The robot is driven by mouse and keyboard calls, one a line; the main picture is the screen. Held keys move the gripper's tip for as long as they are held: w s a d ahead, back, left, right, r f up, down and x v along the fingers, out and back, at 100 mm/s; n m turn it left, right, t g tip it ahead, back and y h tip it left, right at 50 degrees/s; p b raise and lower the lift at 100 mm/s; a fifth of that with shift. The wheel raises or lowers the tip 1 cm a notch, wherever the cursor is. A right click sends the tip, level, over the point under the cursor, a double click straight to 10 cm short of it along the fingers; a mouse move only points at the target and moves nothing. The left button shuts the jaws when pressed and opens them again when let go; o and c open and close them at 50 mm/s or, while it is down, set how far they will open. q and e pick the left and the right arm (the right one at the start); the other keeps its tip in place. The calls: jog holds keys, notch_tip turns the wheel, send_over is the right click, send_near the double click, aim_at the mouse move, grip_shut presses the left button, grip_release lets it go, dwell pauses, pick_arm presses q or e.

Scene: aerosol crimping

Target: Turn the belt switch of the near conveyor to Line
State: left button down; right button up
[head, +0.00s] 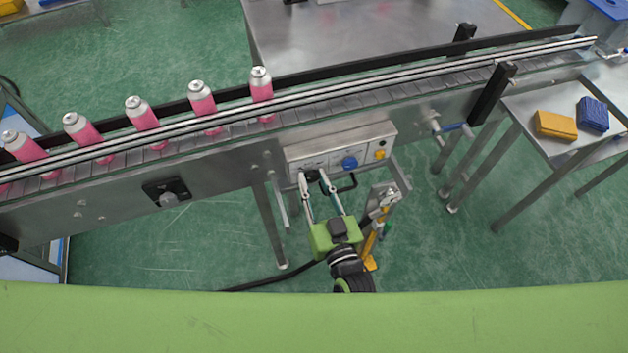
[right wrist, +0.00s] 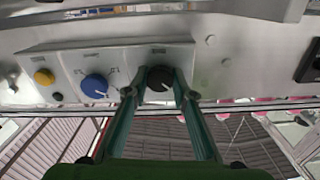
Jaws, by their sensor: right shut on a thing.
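The near conveyor (head: 225,160) crosses the head view, with a grey control box (head: 380,134) on its near side. The box carries a black knob (head: 311,175), a blue knob (head: 349,163) and a yellow button (head: 380,155). My right gripper (head: 312,181) reaches up to the black knob, one finger on each side. In the right wrist view the fingers are shut on the black knob (right wrist: 160,78), beside the blue knob (right wrist: 95,87). The labels are too small to read, so the switch position cannot be told. My left gripper is out of view.
Several pink cans (head: 141,117) stand on the belt at left. A separate black dial (head: 168,198) sits on the conveyor side. A side table at right holds a yellow block (head: 556,125) and a blue block (head: 593,114). Conveyor legs stand around my right arm.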

jog(key=m, duration=0.4)
jog(key=shift+p, duration=0.3)
jog(key=shift+m, duration=2.3)
jog(key=o, duration=1.1)
jog(key=v, duration=1.2)
jog(key=shift+r, duration=0.1)
